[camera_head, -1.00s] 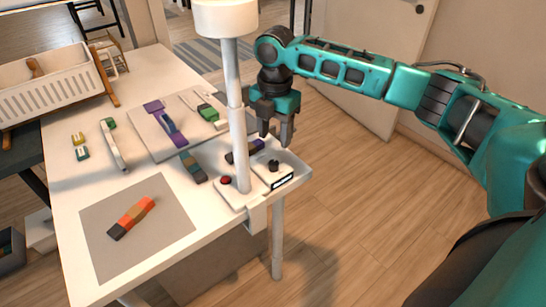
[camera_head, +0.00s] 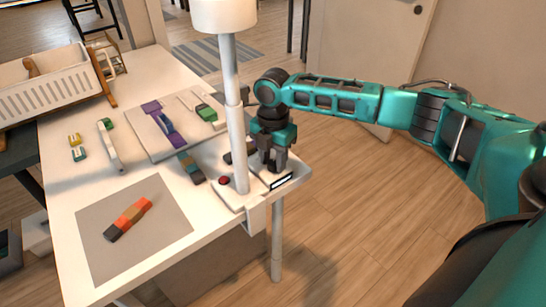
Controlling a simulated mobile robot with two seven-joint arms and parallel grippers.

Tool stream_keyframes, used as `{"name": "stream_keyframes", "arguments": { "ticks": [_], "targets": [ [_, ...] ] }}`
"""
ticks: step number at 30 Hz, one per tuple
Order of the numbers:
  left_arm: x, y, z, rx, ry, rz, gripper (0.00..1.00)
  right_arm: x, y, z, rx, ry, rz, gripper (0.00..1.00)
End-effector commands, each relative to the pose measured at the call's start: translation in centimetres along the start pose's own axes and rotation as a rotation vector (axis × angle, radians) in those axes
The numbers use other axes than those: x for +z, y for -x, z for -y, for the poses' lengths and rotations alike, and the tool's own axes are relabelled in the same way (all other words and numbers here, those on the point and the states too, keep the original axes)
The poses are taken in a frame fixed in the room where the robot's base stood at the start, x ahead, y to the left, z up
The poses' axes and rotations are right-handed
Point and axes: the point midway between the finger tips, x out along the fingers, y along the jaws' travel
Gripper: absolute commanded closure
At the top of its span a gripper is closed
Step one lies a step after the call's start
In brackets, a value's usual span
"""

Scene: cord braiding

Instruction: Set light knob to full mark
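The light's base plate (camera_head: 228,195) is clamped at the table's right edge and carries a white post (camera_head: 236,140) with a white shade (camera_head: 222,14). A red button (camera_head: 224,181) sits on the base left of the post. A small black-framed white strip (camera_head: 281,181) is on the front edge of the knob's panel. My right gripper (camera_head: 272,168) points down right over the dark knob's place, with its fingers at panel height. The knob is hidden by the fingers, and I cannot tell whether they grip it. No full mark can be made out. My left gripper is out of view.
A grey mat (camera_head: 92,215) holds an orange, red and dark block strip (camera_head: 128,219). A board (camera_head: 150,137) with purple and green pieces lies behind. A white basket (camera_head: 50,92) stands at the back left. The post rises close to my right gripper's left.

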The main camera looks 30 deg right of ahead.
Motion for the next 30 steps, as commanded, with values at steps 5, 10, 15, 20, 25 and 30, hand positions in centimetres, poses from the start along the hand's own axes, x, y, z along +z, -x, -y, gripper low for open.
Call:
{"name": "stream_keyframes", "arguments": {
  "ticks": [5,10,15,20,25,30],
  "targets": [
    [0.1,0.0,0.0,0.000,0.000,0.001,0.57,0.0,0.0,0.0,0.000,0.000,0.000,0.78],
    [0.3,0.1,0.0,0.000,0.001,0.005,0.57,0.0,0.0,0.0,0.000,0.000,0.000,0.94],
    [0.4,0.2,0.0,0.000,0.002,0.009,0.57,0.0,0.1,0.0,0.000,-0.001,0.000,1.00],
    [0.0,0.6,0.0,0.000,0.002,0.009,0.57,0.0,0.2,0.0,-0.002,-0.019,-0.001,1.00],
    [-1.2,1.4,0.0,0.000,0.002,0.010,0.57,0.0,0.4,0.1,-0.003,-0.085,-0.001,1.00],
    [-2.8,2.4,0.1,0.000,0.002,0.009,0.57,-0.1,0.5,0.1,-0.004,-0.203,-0.003,1.00]
  ]
}}
